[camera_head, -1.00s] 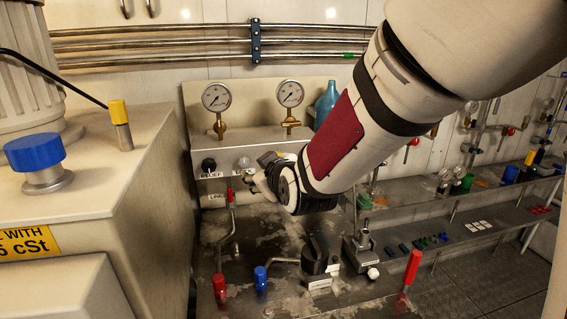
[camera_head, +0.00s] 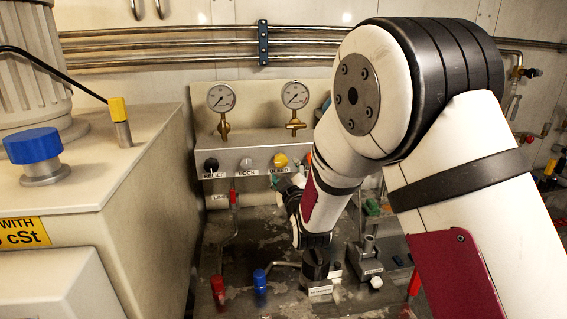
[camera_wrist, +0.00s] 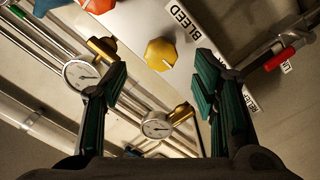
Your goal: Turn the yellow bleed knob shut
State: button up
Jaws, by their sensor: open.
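The yellow bleed knob (camera_head: 281,160) sits on the front of the grey panel above the BLEED label (camera_head: 279,171). In the wrist view the yellow knob (camera_wrist: 161,54) shows as a faceted cap between my fingertips, with the BLEED label (camera_wrist: 179,22) beside it. My gripper (camera_wrist: 161,66) is open, with one green-padded finger to each side of the knob in the picture. I see no finger touching the knob, and the distance left to it is hard to tell. In the head view my gripper (camera_head: 287,182) is small and partly hidden, just below the yellow knob.
To the left on the panel are the black relief knob (camera_head: 211,165) and the pale lock knob (camera_head: 247,164). Two gauges (camera_head: 221,98) stand above. Below are a red-handled line valve (camera_head: 233,198), a blue handle (camera_head: 260,279) and a black block (camera_head: 316,264).

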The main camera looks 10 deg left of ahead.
aim_at(282, 163)
jog(key=x, duration=0.7)
jog(key=shift+w+a, duration=0.1)
jog(key=shift+a, duration=0.05)
jog(key=c, duration=1.2)
